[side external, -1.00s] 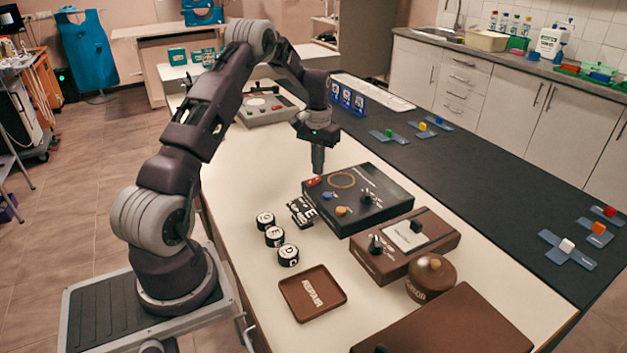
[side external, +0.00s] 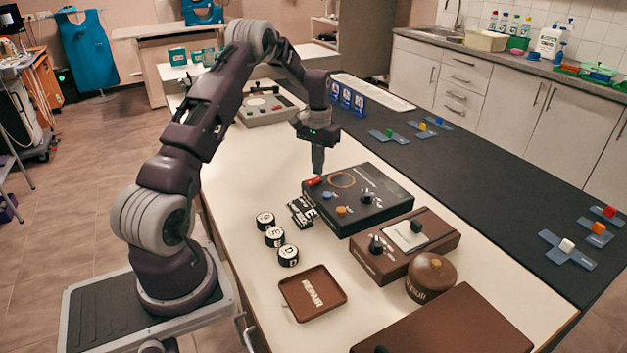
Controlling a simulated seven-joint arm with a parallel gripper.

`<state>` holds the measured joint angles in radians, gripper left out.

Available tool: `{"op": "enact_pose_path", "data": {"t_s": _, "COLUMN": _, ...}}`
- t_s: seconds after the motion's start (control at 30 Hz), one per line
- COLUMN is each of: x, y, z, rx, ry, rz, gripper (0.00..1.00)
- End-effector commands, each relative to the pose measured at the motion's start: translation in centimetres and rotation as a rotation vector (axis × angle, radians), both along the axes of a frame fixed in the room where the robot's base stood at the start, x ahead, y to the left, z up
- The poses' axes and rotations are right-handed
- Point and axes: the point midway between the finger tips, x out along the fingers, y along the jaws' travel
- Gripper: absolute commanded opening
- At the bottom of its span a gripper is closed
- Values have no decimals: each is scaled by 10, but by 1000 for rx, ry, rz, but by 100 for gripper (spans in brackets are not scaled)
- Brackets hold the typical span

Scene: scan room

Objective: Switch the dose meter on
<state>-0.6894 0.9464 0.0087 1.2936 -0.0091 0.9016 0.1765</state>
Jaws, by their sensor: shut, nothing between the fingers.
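A black box (side external: 385,207) stands on the white bench, with a red switch (side external: 313,182) at its upper left corner, a tan ring, a blue and an orange button, and a dark knob. A brown box (side external: 437,258) in front of it has a pale meter face (side external: 405,235) and two dark knobs. I cannot tell from labels which one is the dose meter. My gripper (side external: 317,172) points straight down, shut and empty, with its tip right at or just above the red switch. Contact cannot be made out, and the tip partly covers the switch's far side.
Black round pieces with letters (side external: 275,236) and small dark plates (side external: 301,212) lie left of the black box. A brown REPAIR tray (side external: 313,293), a brown round pot (side external: 430,278) and a large brown case (side external: 450,325) stand nearer. A grey device (side external: 267,108) stands behind my gripper.

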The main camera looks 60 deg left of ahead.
Motion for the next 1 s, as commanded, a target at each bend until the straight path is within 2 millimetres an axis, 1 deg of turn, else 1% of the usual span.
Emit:
{"op": "enact_pose_path", "data": {"t_s": 0.27, "x": 0, "y": 0, "z": 0, "rx": 0, "ry": 0, "rz": 0, "gripper": 0}}
{"op": "enact_pose_path", "data": {"t_s": 1.0, "x": 0, "y": 0, "z": -11, "rx": 0, "ry": 0, "rz": 0, "gripper": 0}}
